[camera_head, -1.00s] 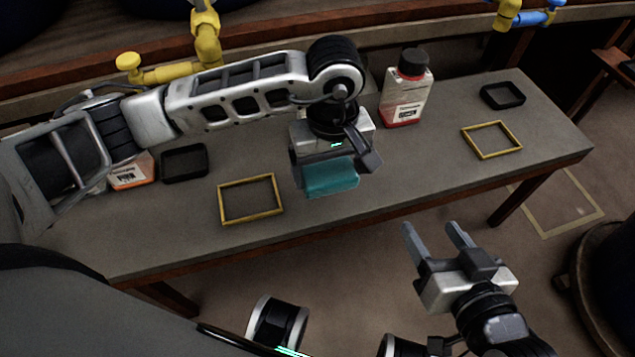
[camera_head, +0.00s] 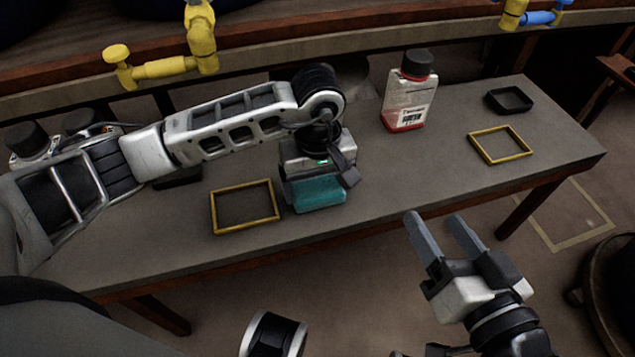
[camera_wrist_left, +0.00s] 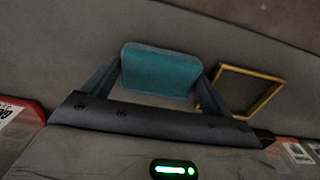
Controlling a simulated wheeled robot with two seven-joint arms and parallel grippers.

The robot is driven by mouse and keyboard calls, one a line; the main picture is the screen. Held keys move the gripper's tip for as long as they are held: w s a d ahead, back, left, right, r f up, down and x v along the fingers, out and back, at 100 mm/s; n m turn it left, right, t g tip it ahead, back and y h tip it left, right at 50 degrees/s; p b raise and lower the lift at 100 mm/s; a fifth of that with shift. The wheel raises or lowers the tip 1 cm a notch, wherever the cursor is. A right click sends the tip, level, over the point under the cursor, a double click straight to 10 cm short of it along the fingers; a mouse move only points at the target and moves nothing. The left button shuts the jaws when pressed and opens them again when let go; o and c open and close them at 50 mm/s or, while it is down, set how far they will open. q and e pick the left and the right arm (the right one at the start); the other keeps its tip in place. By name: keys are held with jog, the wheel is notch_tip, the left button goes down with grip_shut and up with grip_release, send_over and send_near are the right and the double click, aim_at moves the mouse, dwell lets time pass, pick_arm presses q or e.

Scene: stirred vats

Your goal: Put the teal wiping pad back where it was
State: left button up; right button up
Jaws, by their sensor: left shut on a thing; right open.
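The teal wiping pad (camera_head: 319,194) is held in my left gripper (camera_head: 318,186), over the table just right of the left yellow frame. In the left wrist view the pad (camera_wrist_left: 160,70) sits between the two fingers of my left gripper (camera_wrist_left: 160,78). I cannot tell whether the pad touches the table. My right gripper (camera_head: 442,232) is open and empty, in front of the table's front edge.
The grey table (camera_head: 390,165) bears a left yellow frame (camera_head: 213,212), a right yellow frame (camera_head: 472,145), a black tray (camera_head: 508,100) and a bottle with red liquid (camera_head: 407,100). Another dark tray (camera_head: 180,180) is partly hidden behind my left arm. Yellow pipes (camera_head: 170,67) stand behind.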

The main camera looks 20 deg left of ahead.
pick_arm(q)
jog(key=o, duration=0.7)
jog(key=shift+f, duration=0.1)
